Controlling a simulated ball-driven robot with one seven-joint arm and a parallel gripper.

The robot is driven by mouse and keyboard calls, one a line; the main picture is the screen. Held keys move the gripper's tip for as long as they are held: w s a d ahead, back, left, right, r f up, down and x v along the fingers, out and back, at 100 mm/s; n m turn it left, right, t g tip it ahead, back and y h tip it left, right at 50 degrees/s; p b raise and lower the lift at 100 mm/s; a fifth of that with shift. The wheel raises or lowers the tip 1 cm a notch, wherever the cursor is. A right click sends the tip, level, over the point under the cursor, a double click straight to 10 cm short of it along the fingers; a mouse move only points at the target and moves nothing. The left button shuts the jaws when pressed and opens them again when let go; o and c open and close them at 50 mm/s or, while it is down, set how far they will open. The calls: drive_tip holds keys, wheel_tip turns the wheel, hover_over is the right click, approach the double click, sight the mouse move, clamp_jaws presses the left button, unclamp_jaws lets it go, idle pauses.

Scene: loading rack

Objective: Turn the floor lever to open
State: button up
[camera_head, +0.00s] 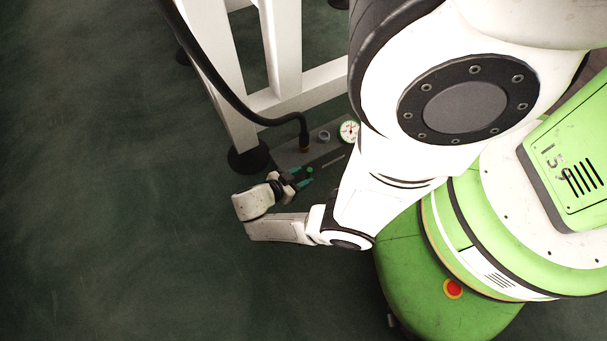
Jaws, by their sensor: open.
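A grey floor unit (290,157) lies at the foot of a white frame, with a round white gauge (348,131) on it. A thin light bar (333,161) and a small green spot (310,169) show on it close to my gripper; I cannot tell for sure which part is the lever. My gripper (304,179) is open and reaches down toward the near side of this unit. Its fingertips are small and dark with teal parts. I cannot tell whether they touch anything. My arm hides the unit's right end.
The white rack frame (282,50) stands behind the unit on dark round feet (248,159). A black hose (215,75) runs down along it and curves into the unit. The dark green floor (100,200) at the left is clear.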

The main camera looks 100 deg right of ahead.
drive_tip(key=p+v, duration=0.2)
drive_tip(key=v, duration=0.7)
drive_tip(key=shift+r, duration=0.1)
idle(0.3)
